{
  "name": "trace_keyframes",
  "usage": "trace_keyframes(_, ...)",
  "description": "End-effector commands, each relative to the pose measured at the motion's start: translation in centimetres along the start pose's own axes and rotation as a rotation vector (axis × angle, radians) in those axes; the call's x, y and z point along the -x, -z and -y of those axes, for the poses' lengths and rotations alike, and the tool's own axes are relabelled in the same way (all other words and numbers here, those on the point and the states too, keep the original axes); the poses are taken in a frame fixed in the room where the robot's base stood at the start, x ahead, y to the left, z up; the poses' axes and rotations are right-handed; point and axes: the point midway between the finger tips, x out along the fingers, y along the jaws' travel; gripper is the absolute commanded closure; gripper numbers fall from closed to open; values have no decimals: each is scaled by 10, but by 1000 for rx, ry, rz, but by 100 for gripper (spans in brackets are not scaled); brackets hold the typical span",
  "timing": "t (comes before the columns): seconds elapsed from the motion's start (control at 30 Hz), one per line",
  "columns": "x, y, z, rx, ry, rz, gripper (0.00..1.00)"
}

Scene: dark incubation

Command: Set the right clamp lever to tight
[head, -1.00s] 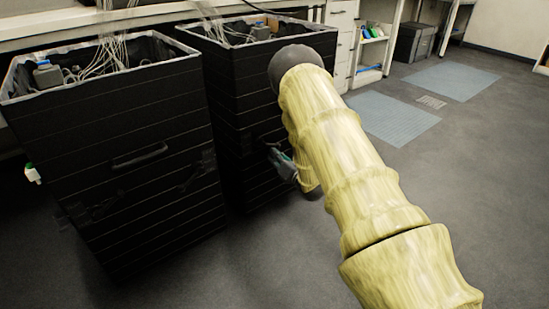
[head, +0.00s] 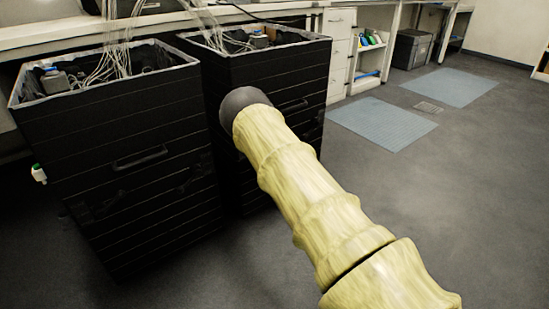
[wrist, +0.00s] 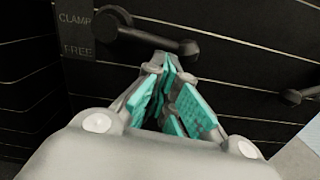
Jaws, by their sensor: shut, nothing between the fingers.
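In the wrist view a dark clamp lever (wrist: 150,36) is on a black ribbed front, beside a plate (wrist: 75,30) reading CLAMP above and FREE below. It slopes from its round pivot at upper left down to a knob at right. My gripper (wrist: 172,62), with teal pads, is shut and empty just below the knob end; I cannot tell whether it touches. A second dark lever knob (wrist: 291,97) shows at the right edge. In the head view my arm hides the gripper and the lever near it, in front of the right black box (head: 270,73).
A left black box (head: 110,125) with a front handle (head: 140,158) stands close beside the right one. Both are open on top, with tubing inside. A bench (head: 60,36) runs behind. Open floor (head: 450,200) lies to the right, with flat blue-grey mats (head: 382,124).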

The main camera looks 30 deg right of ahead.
Motion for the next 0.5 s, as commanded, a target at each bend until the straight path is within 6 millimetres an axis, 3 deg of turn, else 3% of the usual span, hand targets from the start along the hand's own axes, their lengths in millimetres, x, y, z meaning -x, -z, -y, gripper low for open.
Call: trace_keyframes(0.5, -6, -28, 2, 129, -12, 0, 100)
